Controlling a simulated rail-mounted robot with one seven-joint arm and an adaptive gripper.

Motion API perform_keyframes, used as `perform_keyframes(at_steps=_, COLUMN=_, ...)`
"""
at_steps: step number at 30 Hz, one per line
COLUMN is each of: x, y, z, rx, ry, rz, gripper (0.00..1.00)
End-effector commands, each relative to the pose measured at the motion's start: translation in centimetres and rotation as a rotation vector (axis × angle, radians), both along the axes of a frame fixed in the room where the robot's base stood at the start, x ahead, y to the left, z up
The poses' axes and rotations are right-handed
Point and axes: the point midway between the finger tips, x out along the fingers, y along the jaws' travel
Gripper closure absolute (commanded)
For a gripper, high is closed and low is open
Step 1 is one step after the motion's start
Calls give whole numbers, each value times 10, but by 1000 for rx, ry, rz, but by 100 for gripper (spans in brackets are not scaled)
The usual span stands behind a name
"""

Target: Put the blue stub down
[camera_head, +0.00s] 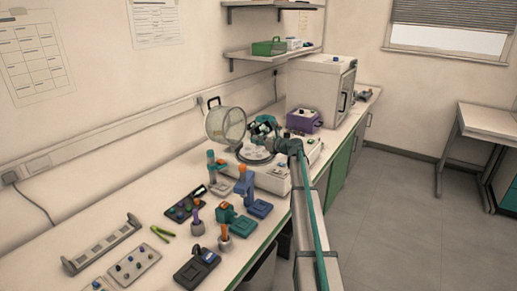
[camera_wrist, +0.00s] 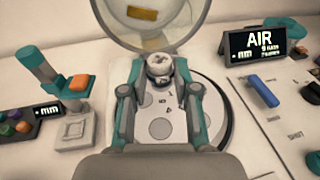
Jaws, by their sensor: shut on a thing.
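My gripper (camera_wrist: 160,72) is shut on a small round stub (camera_wrist: 160,62), gripped between the two teal-and-grey fingers. The stub's visible part looks pale grey with dark marks; I cannot make out blue on it. Beneath and around it in the wrist view is a round, numbered stage plate (camera_wrist: 207,97) with grey circular spots. I cannot tell whether the stub touches the plate. In the head view my gripper (camera_head: 262,128) is over the white machine (camera_head: 265,178), and the stub is too small to make out clearly.
A clear round lid (camera_head: 226,124) stands open behind the plate. A display (camera_wrist: 266,46) reads "AIR" at right, above a panel with a blue lever (camera_wrist: 263,91). Tools and trays (camera_head: 133,266) crowd the bench's near end.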

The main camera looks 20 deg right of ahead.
Motion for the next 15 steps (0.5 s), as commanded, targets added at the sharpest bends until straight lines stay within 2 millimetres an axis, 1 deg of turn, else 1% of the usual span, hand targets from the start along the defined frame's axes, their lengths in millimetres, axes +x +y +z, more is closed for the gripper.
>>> perform_keyframes(at_steps=1, x=6, y=-4, z=-6, rx=1, ry=2, rz=0, gripper=100)
perform_keyframes(at_steps=3, x=10, y=-6, z=-12, rx=1, ry=0, rz=0, gripper=100)
perform_keyframes(at_steps=11, x=19, y=-10, z=-24, rx=1, ry=0, rz=-1, gripper=100)
perform_keyframes(at_steps=12, x=22, y=-12, z=-28, rx=1, ry=0, rz=-1, gripper=100)
perform_keyframes(at_steps=15, x=19, y=-11, z=-43, rx=1, ry=2, rz=-1, gripper=100)
